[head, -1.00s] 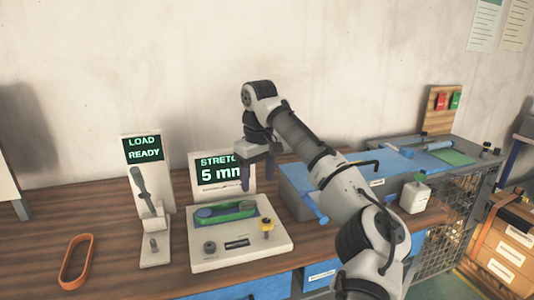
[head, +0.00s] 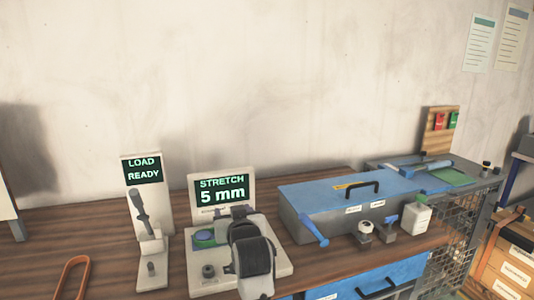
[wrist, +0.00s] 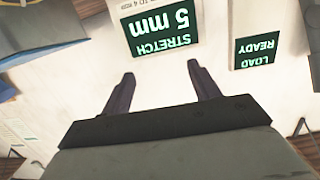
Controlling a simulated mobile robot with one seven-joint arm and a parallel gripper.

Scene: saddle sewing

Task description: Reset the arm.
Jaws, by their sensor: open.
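My gripper (wrist: 160,90) is open in the wrist view, with its two dark fingers apart and nothing between them. Beyond the fingers, the wrist view shows the wall and, upside down, the STRETCH 5 mm display (wrist: 168,28) and the LOAD READY display (wrist: 256,50). In the head view my folded arm stands in front of the stretch station (head: 205,285) and covers much of it. My fingers are hidden in the head view. The LOAD READY stand (head: 148,222) with its grey lever is just left of the station.
An orange belt loop (head: 68,280) lies at the left on the wooden bench. A blue-lidded toolbox (head: 310,200) stands right of the station, with small bottles in front. A wooden panel with red and green buttons (head: 440,122) is at the back right. Wooden boxes (head: 513,265) stand at the far right.

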